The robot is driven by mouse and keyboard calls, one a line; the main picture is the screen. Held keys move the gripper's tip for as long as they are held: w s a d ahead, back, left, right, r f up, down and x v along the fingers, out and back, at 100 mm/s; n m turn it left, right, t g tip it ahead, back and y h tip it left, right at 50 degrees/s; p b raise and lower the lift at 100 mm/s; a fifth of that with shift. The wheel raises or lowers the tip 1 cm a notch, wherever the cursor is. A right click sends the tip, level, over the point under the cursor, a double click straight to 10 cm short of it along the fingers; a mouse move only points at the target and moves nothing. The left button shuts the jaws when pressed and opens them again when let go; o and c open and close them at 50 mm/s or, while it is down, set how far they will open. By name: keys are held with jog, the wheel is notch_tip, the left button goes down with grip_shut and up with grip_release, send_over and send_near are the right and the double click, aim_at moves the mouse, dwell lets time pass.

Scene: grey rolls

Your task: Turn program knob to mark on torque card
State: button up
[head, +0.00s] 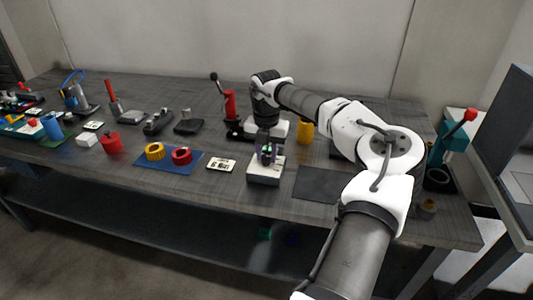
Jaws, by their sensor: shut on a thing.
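My arm reaches in from the lower right, and my gripper (267,157) points down over a small white box-shaped unit (264,181) near the table's front edge. The gripper is shut on what looks like the knob on top of this unit. The fingers mostly hide the knob, and its pointer and any marks are too small to read. A small white card with dark print (221,165), likely the torque card, lies flat on the table just left of the unit. Its print is not readable.
A dark mat (319,184) is to the right. A red lever tool (230,107) and a yellow cylinder (305,131) stand behind.

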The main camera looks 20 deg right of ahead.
aim_at(266, 156)
jog(key=o, duration=1)
jog(key=shift+c, duration=0.2)
notch_tip(266, 156, up, 14)
jog(key=b, duration=0.1)
jog(key=shift+f, duration=0.1)
